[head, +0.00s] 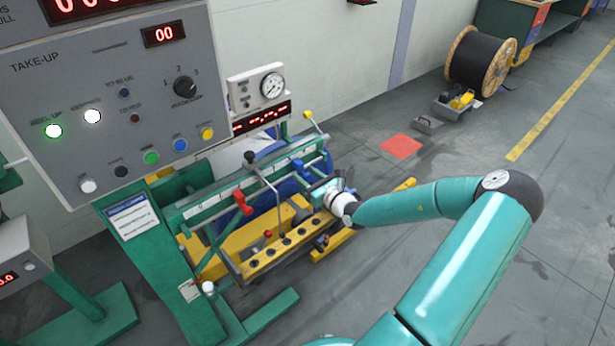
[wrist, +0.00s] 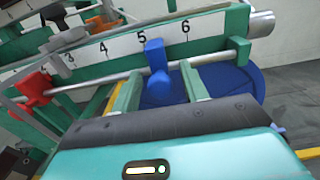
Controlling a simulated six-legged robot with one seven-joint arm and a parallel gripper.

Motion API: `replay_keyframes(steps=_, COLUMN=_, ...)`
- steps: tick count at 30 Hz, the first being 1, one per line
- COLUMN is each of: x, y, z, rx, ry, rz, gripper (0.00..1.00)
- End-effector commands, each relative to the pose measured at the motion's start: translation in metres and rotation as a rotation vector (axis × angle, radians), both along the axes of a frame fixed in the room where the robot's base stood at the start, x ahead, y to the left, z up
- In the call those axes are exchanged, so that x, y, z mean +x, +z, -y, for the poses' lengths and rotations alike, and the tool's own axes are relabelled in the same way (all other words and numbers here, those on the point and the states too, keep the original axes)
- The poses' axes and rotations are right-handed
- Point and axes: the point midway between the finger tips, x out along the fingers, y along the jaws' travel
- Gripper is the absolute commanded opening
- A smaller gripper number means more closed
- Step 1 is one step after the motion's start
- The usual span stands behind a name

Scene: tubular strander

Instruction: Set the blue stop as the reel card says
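The blue stop (wrist: 156,58) sits on a metal rod below a white numbered scale (wrist: 120,43). In the wrist view its top appears between 5 and 6, nearer 5. It also shows in the head view (head: 298,166). My gripper (wrist: 163,88) is open, its two green fingers apart on either side of the stop, with gaps visible; I see no clear grip. In the head view my gripper (head: 330,187) is at the right end of the rod. A white card with a blue header (head: 132,217) hangs on the green post; its text is unreadable.
A red stop (wrist: 32,88) sits further left on the same rod, also in the head view (head: 243,202). A lever with a dark knob (head: 250,158) rises near the scale. The take-up panel (head: 120,100) stands left.

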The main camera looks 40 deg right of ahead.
Motion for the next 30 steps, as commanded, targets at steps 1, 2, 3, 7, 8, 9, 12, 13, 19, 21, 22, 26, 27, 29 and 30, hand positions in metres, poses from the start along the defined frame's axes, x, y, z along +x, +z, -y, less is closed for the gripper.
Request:
replay_keyframes(steps=1, x=0.0, y=0.0, z=0.0, rx=0.0, ry=0.0, rz=0.0, gripper=0.44)
replay_keyframes(steps=2, x=0.0, y=0.0, z=0.0, rx=0.0, ry=-0.001, rz=0.0, gripper=0.44)
replay_keyframes(steps=3, x=0.0, y=0.0, z=0.0, rx=0.0, ry=-0.001, rz=0.0, gripper=0.44)
replay_keyframes(steps=7, x=-0.005, y=0.0, z=0.0, rx=-0.001, ry=-0.001, rz=-0.001, gripper=0.44)
replay_keyframes(steps=8, x=-0.007, y=0.0, z=0.001, rx=-0.001, ry=-0.002, rz=-0.001, gripper=0.44)
replay_keyframes(steps=9, x=-0.012, y=0.0, z=0.0, rx=0.0, ry=-0.002, rz=-0.001, gripper=0.44)
replay_keyframes(steps=12, x=-0.028, y=0.0, z=0.001, rx=-0.001, ry=-0.002, rz=-0.002, gripper=0.44)
replay_keyframes(steps=13, x=-0.034, y=0.0, z=0.001, rx=0.0, ry=-0.002, rz=-0.002, gripper=0.44)
replay_keyframes(steps=19, x=-0.079, y=0.0, z=0.003, rx=-0.002, ry=-0.003, rz=-0.003, gripper=0.44)
replay_keyframes(steps=21, x=-0.094, y=0.0, z=0.003, rx=-0.002, ry=-0.003, rz=-0.002, gripper=0.44)
replay_keyframes(steps=22, x=-0.1, y=0.0, z=0.003, rx=-0.002, ry=-0.003, rz=-0.003, gripper=0.44)
replay_keyframes(steps=26, x=-0.122, y=0.0, z=0.003, rx=-0.002, ry=-0.002, rz=-0.002, gripper=0.44)
replay_keyframes(steps=27, x=-0.127, y=0.0, z=0.003, rx=-0.001, ry=-0.001, rz=-0.002, gripper=0.44)
replay_keyframes(steps=29, x=-0.133, y=0.0, z=0.004, rx=0.0, ry=-0.002, rz=-0.001, gripper=0.44)
replay_keyframes(steps=30, x=-0.135, y=0.0, z=0.004, rx=0.0, ry=-0.002, rz=-0.001, gripper=0.44)
